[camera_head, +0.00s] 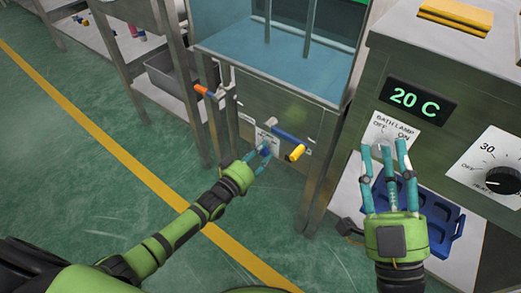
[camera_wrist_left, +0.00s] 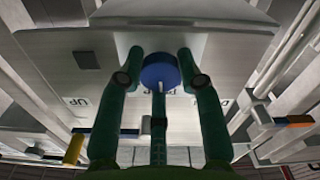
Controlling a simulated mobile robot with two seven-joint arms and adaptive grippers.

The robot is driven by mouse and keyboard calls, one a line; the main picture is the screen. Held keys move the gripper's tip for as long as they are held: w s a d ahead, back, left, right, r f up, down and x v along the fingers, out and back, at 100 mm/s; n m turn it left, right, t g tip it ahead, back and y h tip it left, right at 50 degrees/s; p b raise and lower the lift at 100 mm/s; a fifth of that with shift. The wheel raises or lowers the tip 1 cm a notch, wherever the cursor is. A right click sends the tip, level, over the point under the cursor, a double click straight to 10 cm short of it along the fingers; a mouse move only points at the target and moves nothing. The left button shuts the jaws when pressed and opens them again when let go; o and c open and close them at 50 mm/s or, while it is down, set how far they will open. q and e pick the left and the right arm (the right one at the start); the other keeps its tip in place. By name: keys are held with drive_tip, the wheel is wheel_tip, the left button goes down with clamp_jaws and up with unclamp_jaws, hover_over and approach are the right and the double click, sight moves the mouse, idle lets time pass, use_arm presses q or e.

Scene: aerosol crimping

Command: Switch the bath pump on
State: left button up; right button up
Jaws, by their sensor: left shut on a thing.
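A blue round knob (camera_wrist_left: 160,72) with a pale pointer line sits on the front panel of the steel bath cabinet (camera_head: 262,102). My right gripper (camera_head: 385,150) is open and empty, in front of the "BATH LAMP" plate (camera_head: 394,130) on the right-hand cabinet.
A blue and yellow handled valve (camera_head: 291,140) sticks out just right of the knob. An orange-handled valve (camera_head: 203,91) is on the left. The right-hand cabinet has a display (camera_head: 416,101) reading 20 C and a black dial (camera_head: 502,181). A blue tray (camera_head: 440,215) lies below.

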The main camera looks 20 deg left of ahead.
use_arm(q)
drive_tip(key=m, duration=0.2)
drive_tip(key=m+p, duration=0.1)
drive_tip(key=m, duration=0.2)
drive_tip(key=shift+s+d+f, duration=0.15)
drive_tip(key=shift+s+f, duration=0.05)
drive_tip(key=shift+f, duration=0.2)
drive_tip(key=shift+f+m, duration=0.1)
drive_tip(key=shift+m, duration=0.8)
use_arm(e)
drive_tip(key=w+d+f+m+g+h, duration=0.1)
drive_tip(key=f+g, duration=0.4)
drive_tip(key=f, duration=0.5)
drive_tip(key=shift+w+d+m+h, duration=0.3)
drive_tip(key=shift+w+d+h, duration=0.45)
drive_tip(key=shift+w+h, duration=0.5)
drive_tip(key=shift+s, duration=0.2)
use_arm(q)
drive_tip(key=o, duration=1.2)
drive_tip(key=shift+c, duration=0.2)
drive_tip(key=shift+w, duration=0.1)
drive_tip(key=shift+r, duration=0.2)
use_arm(e)
drive_tip(key=shift+h, duration=0.25)
use_arm(q)
drive_tip(key=shift+a, duration=0.2)
use_arm(e)
drive_tip(key=shift+f, duration=0.1)
use_arm(q)
drive_tip(key=v, duration=1.2)
